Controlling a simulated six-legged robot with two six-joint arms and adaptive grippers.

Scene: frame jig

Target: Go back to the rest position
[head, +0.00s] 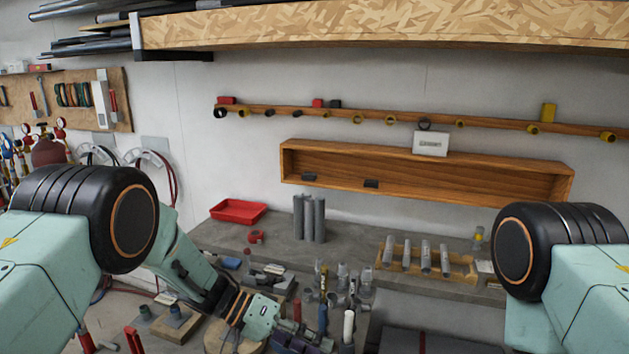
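My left arm comes in from the left and bends down toward the cluttered area in front of the bench. Its far end, where my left gripper (265,316) sits, is low in the middle left. The fingers do not show clearly against the tools there, so I cannot tell whether they are open or shut, or hold anything. Of my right arm, only a teal link and a black joint show at the right edge. My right gripper is out of view. No object in view is marked as a rest position.
A grey bench (345,256) runs along the wall. It bears a red tray (238,211), grey cylinders (309,219) and a wooden rack (457,268) of tubes. Several tools and fittings crowd the lower middle. A wooden shelf box (430,181) hangs above.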

